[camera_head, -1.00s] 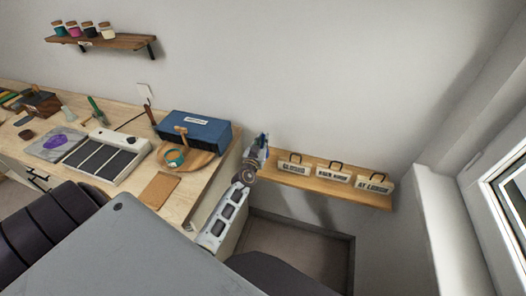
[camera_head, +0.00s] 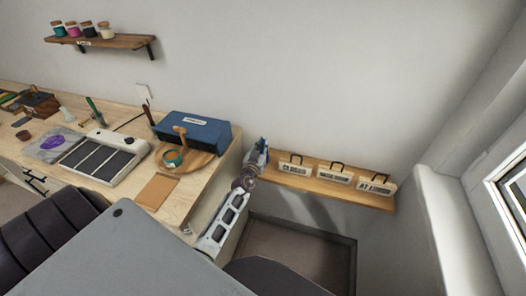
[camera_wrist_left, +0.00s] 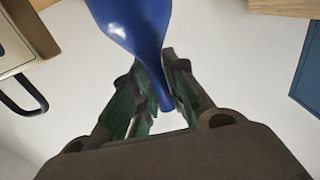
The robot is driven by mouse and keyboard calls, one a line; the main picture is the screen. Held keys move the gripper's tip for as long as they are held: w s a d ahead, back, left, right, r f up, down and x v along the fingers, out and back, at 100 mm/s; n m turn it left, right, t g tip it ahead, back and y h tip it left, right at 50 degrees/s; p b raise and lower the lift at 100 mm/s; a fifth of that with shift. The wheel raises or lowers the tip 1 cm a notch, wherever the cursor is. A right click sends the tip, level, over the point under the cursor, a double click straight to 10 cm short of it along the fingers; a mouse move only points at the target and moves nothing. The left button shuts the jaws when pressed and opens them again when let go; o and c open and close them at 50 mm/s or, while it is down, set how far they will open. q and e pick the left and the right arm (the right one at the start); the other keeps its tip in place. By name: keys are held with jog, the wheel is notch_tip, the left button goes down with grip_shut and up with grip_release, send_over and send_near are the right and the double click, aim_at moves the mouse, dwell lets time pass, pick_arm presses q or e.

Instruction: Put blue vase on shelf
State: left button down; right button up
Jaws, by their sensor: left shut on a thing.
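The blue vase (camera_wrist_left: 135,28) fills the upper middle of the left wrist view, with its narrow part running down between the fingers. My left gripper (camera_wrist_left: 165,90) is shut on that narrow part. In the head view the left gripper (camera_head: 254,163) is at the left end of the low wooden shelf (camera_head: 350,197), and only a little blue of the vase (camera_head: 263,145) shows there. I cannot tell whether the vase touches the shelf. My right gripper is not in view.
Three signs with handles (camera_head: 334,173) stand along the shelf. The desk (camera_head: 185,200) to the left holds a blue box (camera_head: 195,127), a round wooden board and other items. A higher wall shelf (camera_head: 100,42) carries several jars. A window is at the right.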

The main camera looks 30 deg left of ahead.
pick_arm(q)
jog(key=shift+f+b, duration=0.6)
jog(key=shift+f, duration=0.45)
jog(key=shift+f, duration=0.1)
jog(key=c, duration=1.4)
grip_release()
jog(key=shift+c, duration=0.2)
